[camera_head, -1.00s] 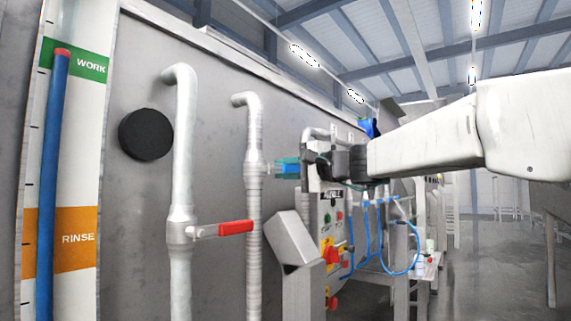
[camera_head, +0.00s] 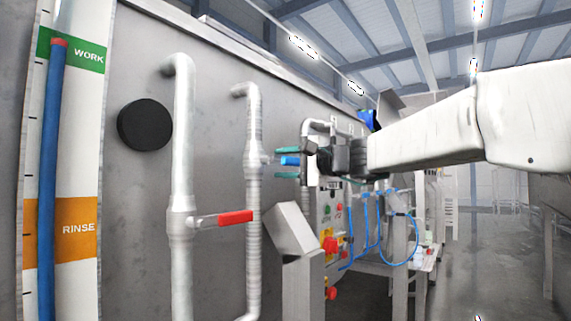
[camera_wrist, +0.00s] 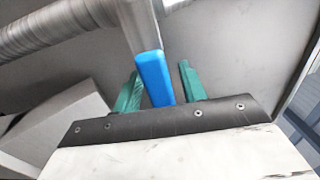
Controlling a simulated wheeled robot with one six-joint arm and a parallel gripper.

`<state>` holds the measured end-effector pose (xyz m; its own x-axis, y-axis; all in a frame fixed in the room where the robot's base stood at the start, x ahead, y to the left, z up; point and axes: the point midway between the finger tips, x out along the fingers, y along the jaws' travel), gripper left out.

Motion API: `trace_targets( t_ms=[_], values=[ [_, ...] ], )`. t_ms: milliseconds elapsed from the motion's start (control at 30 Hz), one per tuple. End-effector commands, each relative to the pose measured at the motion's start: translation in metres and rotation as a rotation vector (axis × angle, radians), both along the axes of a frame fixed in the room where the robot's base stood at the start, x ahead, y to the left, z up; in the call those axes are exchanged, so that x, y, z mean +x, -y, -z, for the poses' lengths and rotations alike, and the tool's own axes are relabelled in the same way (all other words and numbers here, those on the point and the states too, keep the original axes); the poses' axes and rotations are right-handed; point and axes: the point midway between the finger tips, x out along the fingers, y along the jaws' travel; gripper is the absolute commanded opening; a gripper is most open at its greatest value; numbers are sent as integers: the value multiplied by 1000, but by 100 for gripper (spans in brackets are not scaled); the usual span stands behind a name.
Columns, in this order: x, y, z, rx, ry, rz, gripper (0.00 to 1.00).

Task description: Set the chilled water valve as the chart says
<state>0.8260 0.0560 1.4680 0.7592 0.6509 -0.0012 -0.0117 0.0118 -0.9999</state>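The blue valve handle (camera_head: 290,161) sticks out to the right from the corrugated pipe (camera_head: 253,190). My gripper (camera_head: 287,162) is open around it, one teal finger above and one below in the head view. In the wrist view the blue handle (camera_wrist: 153,78) stands between the teal fingers of my gripper (camera_wrist: 158,88), with a clear gap on the right finger's side and a smaller one on the left. The handle's joint to the pipe is partly hidden in the head view. No chart of valve settings is readable.
A red-handled valve (camera_head: 235,217) sits on the smooth pipe (camera_head: 182,150) to the left. A gauge strip (camera_head: 85,140) has WORK and RINSE bands and a blue column (camera_head: 52,170) with a red top at WORK. A control panel (camera_head: 333,215) and a slanted metal box (camera_head: 291,230) stand below my gripper.

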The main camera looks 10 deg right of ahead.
Motion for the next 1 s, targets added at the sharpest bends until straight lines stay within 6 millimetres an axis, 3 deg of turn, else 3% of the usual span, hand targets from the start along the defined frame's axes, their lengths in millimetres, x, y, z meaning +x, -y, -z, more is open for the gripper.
trace_targets(
  t_ms=[167, 600, 1000],
  values=[
    [-4, 4, -1, 0, 1, 1, 42],
    [-53, 47, 0, -1, 1, 3, 42],
    [-59, 51, 0, 0, 0, 0, 42]
  ],
)
